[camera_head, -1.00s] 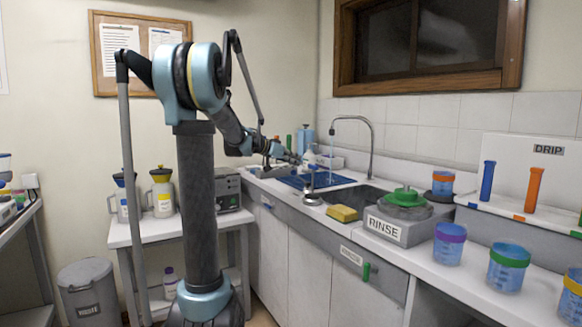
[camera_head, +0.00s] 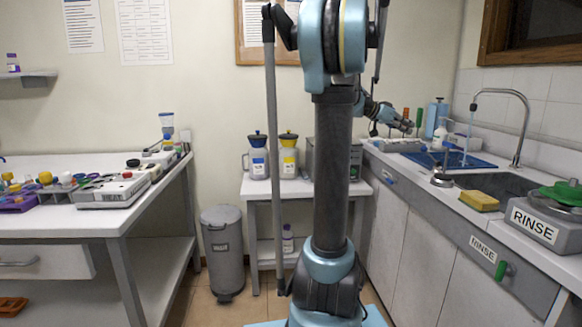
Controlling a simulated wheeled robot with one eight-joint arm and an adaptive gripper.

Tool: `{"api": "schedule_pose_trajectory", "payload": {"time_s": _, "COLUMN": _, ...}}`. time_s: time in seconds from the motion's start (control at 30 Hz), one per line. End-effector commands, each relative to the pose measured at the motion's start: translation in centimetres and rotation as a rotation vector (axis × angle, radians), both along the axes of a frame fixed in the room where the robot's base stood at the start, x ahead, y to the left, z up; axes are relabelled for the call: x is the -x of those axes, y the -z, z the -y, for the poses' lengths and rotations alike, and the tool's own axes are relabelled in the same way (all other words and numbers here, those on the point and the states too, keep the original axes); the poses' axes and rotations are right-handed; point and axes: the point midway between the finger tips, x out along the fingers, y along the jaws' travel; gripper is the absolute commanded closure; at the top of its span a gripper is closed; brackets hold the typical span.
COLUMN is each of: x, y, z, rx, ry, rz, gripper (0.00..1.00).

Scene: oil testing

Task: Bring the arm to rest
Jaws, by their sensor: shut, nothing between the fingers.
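My arm stands in the middle of the head view, with its raised upper links cut off by the top edge. My gripper (camera_head: 408,125) is small in this view, out over the far left end of the sink counter (camera_head: 408,160). It is shut, with nothing seen in it. It shows in front of the wall, left of a light-blue bottle (camera_head: 437,117). I cannot tell its exact height above the counter.
A tap (camera_head: 523,115), yellow sponge (camera_head: 479,200) and RINSE unit (camera_head: 538,224) are on the right. Two jugs (camera_head: 257,160) stand on a small table (camera_head: 258,188) behind my arm. A bin (camera_head: 223,250) and a crowded bench (camera_head: 85,221) are left. Floor shows between them.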

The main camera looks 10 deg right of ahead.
Motion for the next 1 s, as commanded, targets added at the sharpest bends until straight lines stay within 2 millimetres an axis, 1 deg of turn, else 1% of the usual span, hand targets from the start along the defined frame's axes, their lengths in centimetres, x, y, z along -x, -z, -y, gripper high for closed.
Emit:
{"api": "schedule_pose_trajectory", "payload": {"time_s": 0.07, "x": 0.2, "y": 0.4, "z": -0.8, "rx": -0.016, "ry": -0.012, "rz": -0.009, "gripper": 1.0}}
{"api": "schedule_pose_trajectory", "payload": {"time_s": 0.17, "x": 1.0, "y": 1.6, "z": -3.0, "rx": -0.061, "ry": -0.048, "rz": -0.039, "gripper": 1.0}}
{"api": "schedule_pose_trajectory", "payload": {"time_s": 0.27, "x": 2.3, "y": 3.5, "z": -6.5, "rx": -0.133, "ry": -0.108, "rz": -0.091, "gripper": 1.0}}
{"api": "schedule_pose_trajectory", "payload": {"time_s": 0.3, "x": 3.0, "y": 4.4, "z": -8.0, "rx": -0.165, "ry": -0.138, "rz": -0.113, "gripper": 1.0}}
{"api": "schedule_pose_trajectory", "payload": {"time_s": 0.37, "x": 3.9, "y": 5.9, "z": -10.3, "rx": -0.213, "ry": -0.185, "rz": -0.148, "gripper": 1.0}}
{"api": "schedule_pose_trajectory", "payload": {"time_s": 0.4, "x": 4.5, "y": 6.8, "z": -11.8, "rx": -0.245, "ry": -0.218, "rz": -0.171, "gripper": 1.0}}
{"api": "schedule_pose_trajectory", "payload": {"time_s": 0.57, "x": 7.3, "y": 10.8, "z": -17.8, "rx": -0.365, "ry": -0.36, "rz": -0.265, "gripper": 1.0}}
{"api": "schedule_pose_trajectory", "payload": {"time_s": 0.7, "x": 10.0, "y": 14.5, "z": -22.9, "rx": -0.465, "ry": -0.498, "rz": -0.345, "gripper": 1.0}}
{"api": "schedule_pose_trajectory", "payload": {"time_s": 0.87, "x": 13.3, "y": 18.8, "z": -28.5, "rx": -0.569, "ry": -0.671, "rz": -0.434, "gripper": 1.0}}
{"api": "schedule_pose_trajectory", "payload": {"time_s": 1.0, "x": 16.4, "y": 22.5, "z": -33.2, "rx": -0.651, "ry": -0.836, "rz": -0.508, "gripper": 1.0}}
